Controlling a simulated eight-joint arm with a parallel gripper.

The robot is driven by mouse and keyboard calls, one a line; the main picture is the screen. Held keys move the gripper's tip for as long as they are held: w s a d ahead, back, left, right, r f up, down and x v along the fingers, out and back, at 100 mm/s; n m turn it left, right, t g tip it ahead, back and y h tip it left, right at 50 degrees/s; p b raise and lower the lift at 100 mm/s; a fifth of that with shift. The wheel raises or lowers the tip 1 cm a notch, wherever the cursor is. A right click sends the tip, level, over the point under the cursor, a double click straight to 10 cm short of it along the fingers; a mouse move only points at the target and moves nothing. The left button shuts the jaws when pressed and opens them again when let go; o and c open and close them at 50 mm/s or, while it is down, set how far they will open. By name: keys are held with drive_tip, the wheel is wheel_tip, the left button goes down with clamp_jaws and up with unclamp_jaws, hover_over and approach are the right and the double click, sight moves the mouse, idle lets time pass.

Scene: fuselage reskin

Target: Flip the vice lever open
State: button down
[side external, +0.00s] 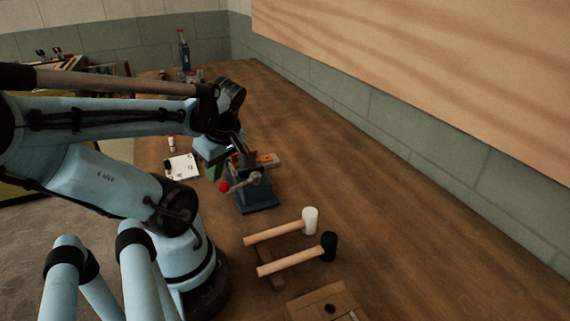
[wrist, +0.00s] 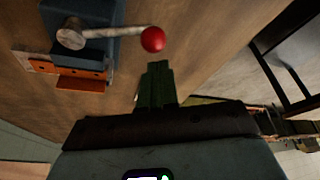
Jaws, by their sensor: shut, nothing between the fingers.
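The vice (side external: 258,192) is a dark blue block on the wooden bench, and it also shows at the top left of the wrist view (wrist: 98,15). Its lever (wrist: 112,33) is a metal rod with a red ball knob (wrist: 153,39) that points right in the wrist view; the knob also shows at the vice's left in the side view (side external: 223,186). An orange part (wrist: 75,68) lies along the vice. My gripper (wrist: 158,68), with dark green fingers, is shut and empty. Its tips appear just below the red knob in the wrist view; contact cannot be told.
Two mallets, one white-headed (side external: 310,219) and one black-headed (side external: 328,246), lie in front of the vice. A wooden block (side external: 327,303) is at the near edge. A white sheet (side external: 182,167) lies behind left. The bench right of the vice is clear.

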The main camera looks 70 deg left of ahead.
drive_tip(key=shift+w+d+f, duration=0.1)
drive_tip(key=shift+w+d, duration=0.05)
drive_tip(key=shift+d, duration=0.2)
drive_tip(key=shift+d, duration=0.1)
